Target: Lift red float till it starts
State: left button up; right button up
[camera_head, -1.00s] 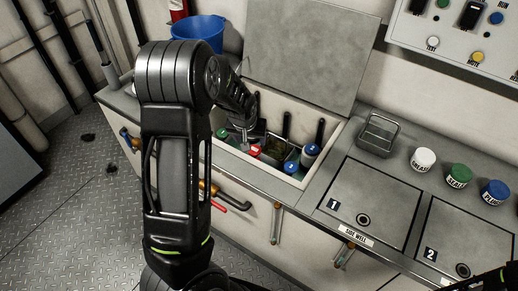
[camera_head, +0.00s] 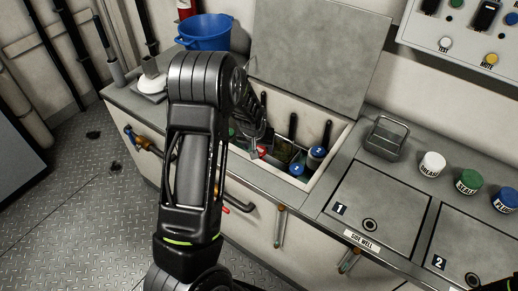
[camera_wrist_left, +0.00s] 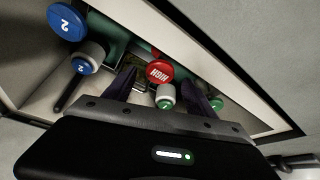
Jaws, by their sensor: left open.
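The red float, a round red cap marked HIGH (camera_wrist_left: 158,72), sits inside the open well in the left wrist view. In the head view only a small red piece (camera_head: 262,152) shows beside my gripper. My left gripper (camera_head: 250,136) reaches down into the well. In the left wrist view its two dark fingers (camera_wrist_left: 166,88) are open, one on each side of the red float in the picture. I cannot tell whether they touch it. My right gripper is out of view.
Blue floats marked 2 (camera_wrist_left: 67,22) stand beside the red one, with green-topped floats (camera_wrist_left: 165,103) close below it. The well's walls (camera_head: 330,157) surround them, and a raised lid (camera_head: 318,55) stands behind. Closed hatches (camera_head: 380,205) lie to the right.

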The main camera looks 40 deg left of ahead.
pick_arm(q)
jog(key=shift+x, duration=1.15)
jog(key=shift+c, duration=0.3)
grip_shut()
